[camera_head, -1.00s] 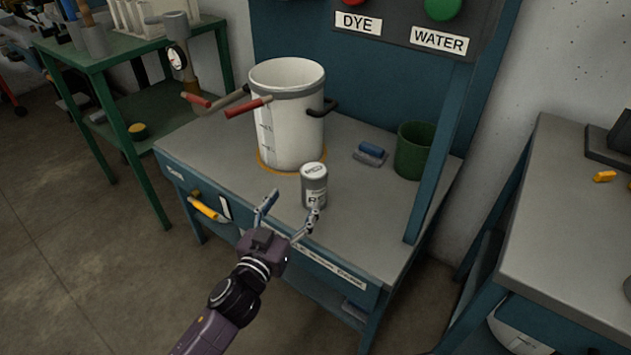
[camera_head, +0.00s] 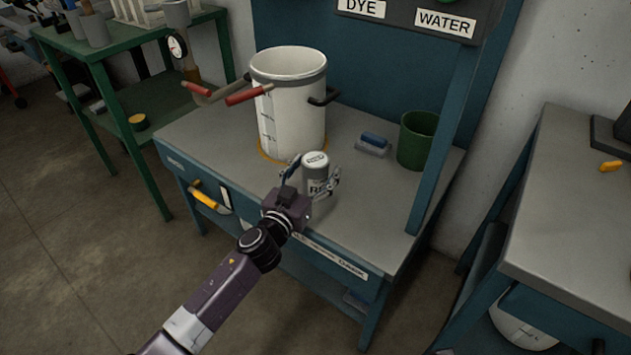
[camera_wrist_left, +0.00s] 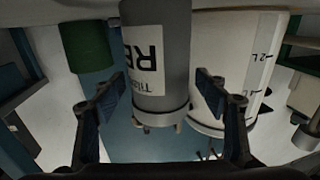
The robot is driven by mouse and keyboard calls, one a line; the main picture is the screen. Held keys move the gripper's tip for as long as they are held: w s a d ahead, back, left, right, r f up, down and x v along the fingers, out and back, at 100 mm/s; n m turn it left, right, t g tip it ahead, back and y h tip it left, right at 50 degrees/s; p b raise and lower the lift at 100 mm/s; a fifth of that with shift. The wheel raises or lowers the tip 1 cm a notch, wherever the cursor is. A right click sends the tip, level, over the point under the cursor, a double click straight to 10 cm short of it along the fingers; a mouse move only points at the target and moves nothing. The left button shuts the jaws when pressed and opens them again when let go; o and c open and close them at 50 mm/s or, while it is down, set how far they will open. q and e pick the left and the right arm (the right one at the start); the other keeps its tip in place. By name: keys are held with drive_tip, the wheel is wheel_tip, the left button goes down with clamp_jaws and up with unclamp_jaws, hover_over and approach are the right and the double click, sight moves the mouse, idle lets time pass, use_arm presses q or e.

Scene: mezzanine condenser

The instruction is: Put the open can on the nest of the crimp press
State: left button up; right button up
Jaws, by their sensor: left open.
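A small grey can (camera_head: 317,182) with a pale top and a white label stands upright on the bench, just in front of a white pot. Marks show on its top; I cannot tell whether it is the open can. My left gripper (camera_head: 312,173) is open, with one finger on each side of the can. In the left wrist view the can (camera_wrist_left: 155,65) shows between the two spread fingers (camera_wrist_left: 160,92), with a gap at its right side. No crimp press or nest can be made out. My right gripper is not in view.
The white pot (camera_head: 290,105) with side handles stands close behind the can on the bench (camera_head: 350,225). A blue-topped brush (camera_head: 373,144) and green cup (camera_head: 416,140) are to the right. A green rack (camera_head: 110,50) stands left, another bench (camera_head: 570,220) right.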

use_arm(q)
clamp_jaws()
drive_tip(key=shift+w+r, duration=0.1)
idle(0.5)
